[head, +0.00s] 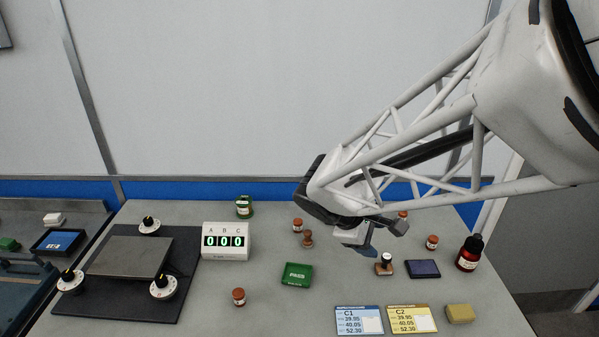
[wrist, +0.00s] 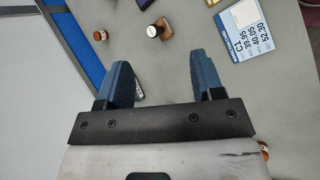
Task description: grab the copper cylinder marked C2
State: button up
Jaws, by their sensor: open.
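Several small copper cylinders with pale labels stand apart on the grey bench: one at the back middle (head: 297,225), one at the front left (head: 239,297), one at the right (head: 432,242) and one partly hidden behind my arm (head: 403,215). Their marks are too small to read, so I cannot tell which is C2. My gripper (head: 368,245) is above the right half of the bench, open and empty. In the wrist view its blue fingers (wrist: 163,72) are wide apart. A copper cylinder (wrist: 99,36) shows beyond the left finger there, apart from it.
A yellow C2 card (head: 411,319) and a blue C1 card (head: 359,320) lie at the front. A counter (head: 227,241) reads 000.

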jog(key=w+a+f+n+t+h, duration=0.2)
jog(key=w+a+f+n+t, duration=0.3)
jog(key=w+a+n, duration=0.45)
jog(key=n+t, duration=0.4)
jog(key=n, duration=0.3)
send_near(295, 224)
jog(key=shift+s+a+r+y, duration=0.1)
jog(key=shift+s+r+y, duration=0.1)
jog(key=shift+r, duration=0.15)
jog(key=shift+s+a+r+y, duration=0.1)
jog(key=shift+r+y, duration=0.1)
jog(key=shift+r, duration=0.2)
jog(key=shift+x, duration=3.4)
jog(key=shift+s+f, duration=0.1)
jog(key=shift+d, duration=0.1)
jog(key=shift+w+d+f+g, duration=0.3)
jog(key=shift+w+d+f, duration=0.5)
jog(key=shift+w, duration=0.2)
jog(key=shift+x, duration=1.05)
